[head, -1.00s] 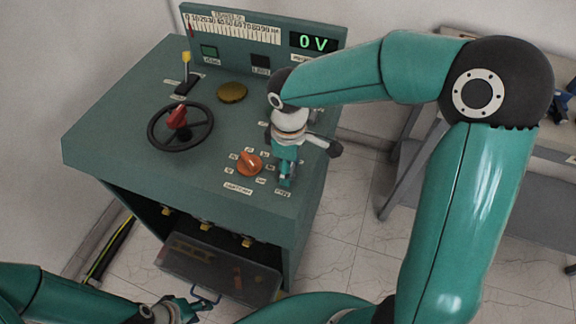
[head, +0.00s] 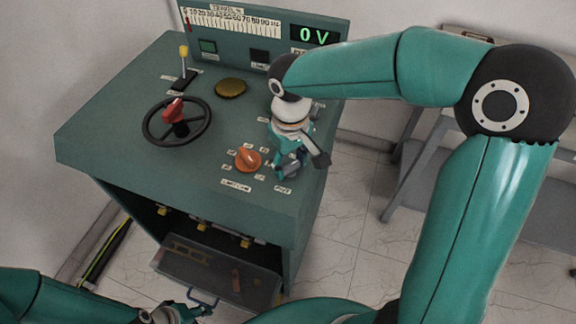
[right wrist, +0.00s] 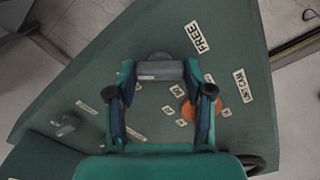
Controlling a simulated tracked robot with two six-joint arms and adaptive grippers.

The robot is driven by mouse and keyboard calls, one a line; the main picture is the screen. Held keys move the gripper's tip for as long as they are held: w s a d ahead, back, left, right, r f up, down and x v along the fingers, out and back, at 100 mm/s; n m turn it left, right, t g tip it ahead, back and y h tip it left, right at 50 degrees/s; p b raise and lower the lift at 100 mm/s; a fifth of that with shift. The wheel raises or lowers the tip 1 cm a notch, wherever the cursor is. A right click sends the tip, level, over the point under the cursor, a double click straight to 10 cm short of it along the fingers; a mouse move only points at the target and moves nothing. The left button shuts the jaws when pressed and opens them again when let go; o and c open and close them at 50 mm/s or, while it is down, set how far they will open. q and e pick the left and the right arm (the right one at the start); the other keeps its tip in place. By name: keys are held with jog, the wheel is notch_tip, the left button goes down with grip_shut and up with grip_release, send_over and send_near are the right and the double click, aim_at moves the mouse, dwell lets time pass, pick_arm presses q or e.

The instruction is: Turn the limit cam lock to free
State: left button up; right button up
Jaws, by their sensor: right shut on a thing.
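The limit cam lock is a grey lever (right wrist: 158,70) on the green console top, beside a FREE label (right wrist: 196,37). In the right wrist view it lies crosswise between my right fingertips. It also shows under the gripper in the head view (head: 291,171). My right gripper (right wrist: 157,78) is shut on it; the fingers hide part of it in the head view. My left gripper (head: 186,312) is low at the bottom of the head view, near a blue handle (head: 203,299); its opening is unclear.
An orange knob (head: 248,159) ringed by small labels stands close to the left of the right gripper. A black handwheel (head: 177,121) and a yellow-tipped lever (head: 184,62) stand farther left. The console (head: 110,125) carries a rear panel reading 0 V (head: 314,36).

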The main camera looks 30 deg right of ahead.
aim_at(290, 165)
jog(key=m+b, duration=0.2)
jog(key=m, duration=0.3)
jog(key=shift+m, duration=0.3)
jog(key=m+b, duration=0.1)
jog(key=m, duration=0.4)
jog(key=shift+m, duration=0.3)
jog(key=shift+b, duration=0.3)
jog(key=o, duration=1.2)
jog(key=shift+c, duration=0.2)
notch_tip(290, 165, up, 12)
